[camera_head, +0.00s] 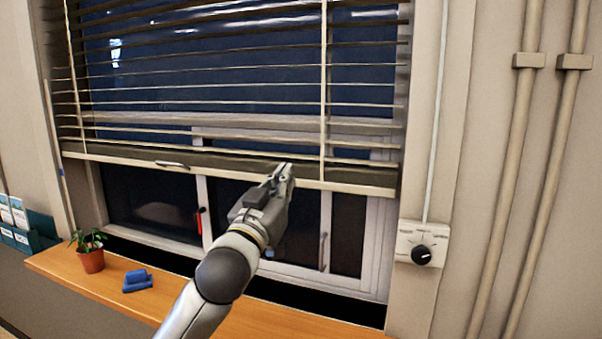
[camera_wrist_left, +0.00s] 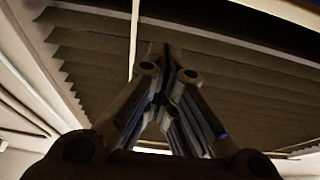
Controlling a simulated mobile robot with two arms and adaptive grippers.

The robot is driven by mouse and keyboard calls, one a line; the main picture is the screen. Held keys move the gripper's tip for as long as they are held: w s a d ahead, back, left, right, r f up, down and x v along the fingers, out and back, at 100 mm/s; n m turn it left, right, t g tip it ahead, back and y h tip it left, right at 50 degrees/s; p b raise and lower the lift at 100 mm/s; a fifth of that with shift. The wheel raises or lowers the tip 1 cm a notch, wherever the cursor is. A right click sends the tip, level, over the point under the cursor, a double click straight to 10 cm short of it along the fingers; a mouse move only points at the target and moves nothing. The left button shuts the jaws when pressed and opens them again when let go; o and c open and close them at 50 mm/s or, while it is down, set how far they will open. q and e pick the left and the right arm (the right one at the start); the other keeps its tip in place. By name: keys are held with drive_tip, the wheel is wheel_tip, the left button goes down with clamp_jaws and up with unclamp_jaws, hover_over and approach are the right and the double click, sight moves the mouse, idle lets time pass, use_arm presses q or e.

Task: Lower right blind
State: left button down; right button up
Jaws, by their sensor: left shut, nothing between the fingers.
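The blind (camera_head: 240,108) hangs over the window with its slats apart. Its bottom rail (camera_head: 350,187) stands partway down, with window panes bare beneath it. A small metal handle (camera_head: 172,164) is on the left part of the rail. My left gripper (camera_head: 281,174) is shut and empty at the rail, right of the handle; whether it touches the rail I cannot tell. In the left wrist view the shut fingers (camera_wrist_left: 166,75) point up at the underside of the slats (camera_wrist_left: 215,75), beside a pale cord (camera_wrist_left: 134,40). My right gripper is not in view.
A wooden sill (camera_head: 90,285) runs below the window, with a potted plant (camera_head: 91,258) and a blue object (camera_head: 137,280) on its left. A box with a black knob (camera_head: 421,254) and vertical pipes (camera_head: 530,150) are on the right wall.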

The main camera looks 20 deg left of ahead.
sight(308, 161)
use_arm(q)
drive_tip(key=p+x, duration=0.4)
drive_tip(key=x, duration=0.5)
drive_tip(key=shift+w+r, duration=0.2)
drive_tip(key=shift+w, duration=0.05)
drive_tip(key=f, duration=0.1)
drive_tip(key=f+p, duration=0.1)
drive_tip(key=f, duration=0.1)
drive_tip(key=shift+w, duration=0.2)
drive_tip(key=shift+s+f, duration=0.1)
drive_tip(key=shift+f, duration=0.55)
wheel_tip(308, 161, down, 25)
drive_tip(key=b, duration=1.7)
drive_tip(key=shift+r, duration=0.2)
